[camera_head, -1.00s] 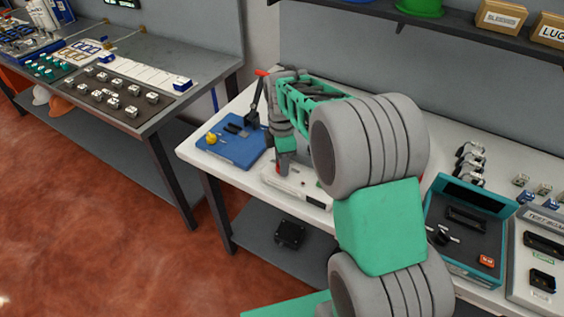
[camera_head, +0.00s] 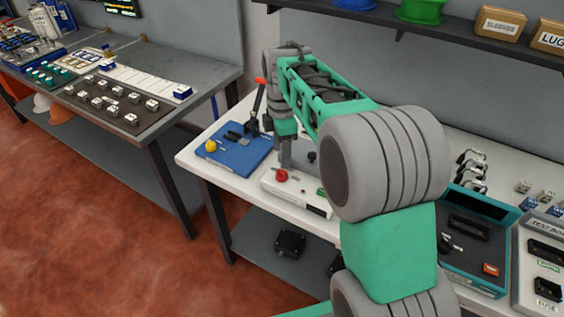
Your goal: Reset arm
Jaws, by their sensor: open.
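My arm, green and grey, reaches from the lower right over the white workbench (camera_head: 215,150). My gripper (camera_head: 287,148) points down at the arm's far end, over the back of a white device (camera_head: 290,190) with a red button (camera_head: 281,175). The gripper is small and partly hidden by the arm. It is open, and I see nothing held in it. The red button shows clear of the gripper.
A blue board (camera_head: 240,153) with a black lever press (camera_head: 256,112) stands just left of my gripper. A teal test box (camera_head: 472,240) is right of my arm. A shelf (camera_head: 400,27) hangs above. A second workbench (camera_head: 190,100) is at left, with open red floor between.

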